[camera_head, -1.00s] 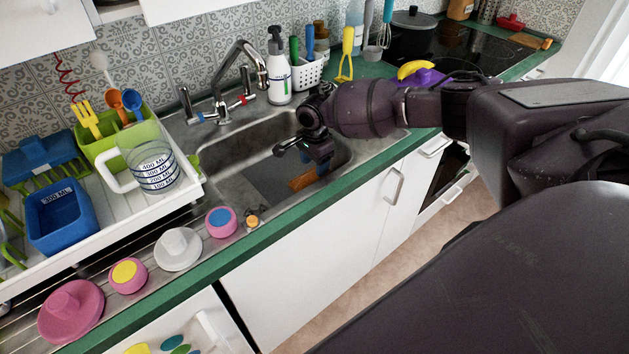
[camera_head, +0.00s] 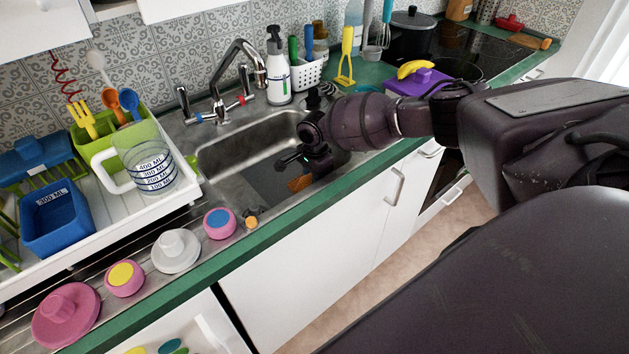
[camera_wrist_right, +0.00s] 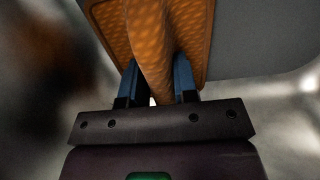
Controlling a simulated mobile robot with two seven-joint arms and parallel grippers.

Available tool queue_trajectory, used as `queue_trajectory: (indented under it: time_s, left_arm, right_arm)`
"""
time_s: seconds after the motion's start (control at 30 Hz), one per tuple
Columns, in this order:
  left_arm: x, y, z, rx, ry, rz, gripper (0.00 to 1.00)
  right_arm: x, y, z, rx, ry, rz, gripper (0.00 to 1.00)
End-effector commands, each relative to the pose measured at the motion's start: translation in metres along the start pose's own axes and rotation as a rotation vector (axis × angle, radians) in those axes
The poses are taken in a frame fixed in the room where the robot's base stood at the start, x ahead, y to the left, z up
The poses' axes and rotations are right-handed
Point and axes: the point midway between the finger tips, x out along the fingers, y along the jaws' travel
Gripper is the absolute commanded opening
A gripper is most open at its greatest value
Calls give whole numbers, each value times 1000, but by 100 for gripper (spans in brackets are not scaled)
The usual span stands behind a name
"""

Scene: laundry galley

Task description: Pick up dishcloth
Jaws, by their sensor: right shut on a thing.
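The dishcloth (camera_head: 299,183) is orange and lies in the sink (camera_head: 215,161), mostly hidden behind my right gripper in the head view. In the right wrist view the dishcloth (camera_wrist_right: 150,40) is textured orange, with a raised fold between the two blue fingers. My right gripper (camera_wrist_right: 160,80) is shut on this fold. In the head view my right gripper (camera_head: 300,172) reaches down into the sink, its fingertips hidden. My left gripper is not in view.
A faucet (camera_head: 235,80) and soap bottle (camera_head: 278,70) stand behind the sink. A white drying tray (camera_head: 120,212) with a measuring jug (camera_head: 150,165) is at the left. Several cups and lids line the drainboard. A purple box (camera_head: 415,82) with a banana is right of the sink.

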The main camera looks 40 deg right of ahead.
Motion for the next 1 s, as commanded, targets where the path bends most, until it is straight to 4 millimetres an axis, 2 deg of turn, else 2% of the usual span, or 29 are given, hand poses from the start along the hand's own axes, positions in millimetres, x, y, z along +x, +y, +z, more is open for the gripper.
queue_trajectory:
  time_s: [0.27,0.47,1.0]
  left_arm:
    - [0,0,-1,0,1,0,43]
    - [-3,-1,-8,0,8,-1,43]
    - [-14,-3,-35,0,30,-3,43]
  right_arm:
    - [-2,0,0,0,0,0,4]
    - [-22,0,-1,1,0,-3,4]
    - [-152,0,0,-1,0,-4,4]
